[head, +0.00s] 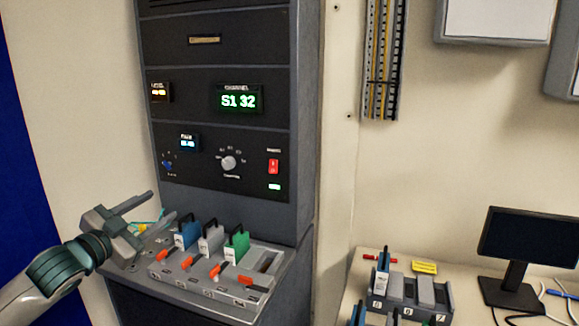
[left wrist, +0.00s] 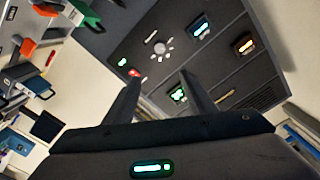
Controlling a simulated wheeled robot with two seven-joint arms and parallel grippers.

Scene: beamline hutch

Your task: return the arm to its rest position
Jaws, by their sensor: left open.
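My left arm comes in from the lower left of the head view. My left gripper (head: 162,206) is open and empty, in front of the grey rack (head: 230,70), at the left end of its sloping shelf (head: 213,300). In the left wrist view its two fingers (left wrist: 160,80) stand apart with nothing between them, and the rack's dark panel shows beyond them, tilted. My right gripper is not in view.
The shelf holds blue (head: 187,235), grey (head: 210,238) and green (head: 237,246) handled modules with orange levers in front. The panel shows a green "S1 32" display (head: 238,100). At right, a bench holds a module holder (head: 412,294) and a dark monitor (head: 527,244).

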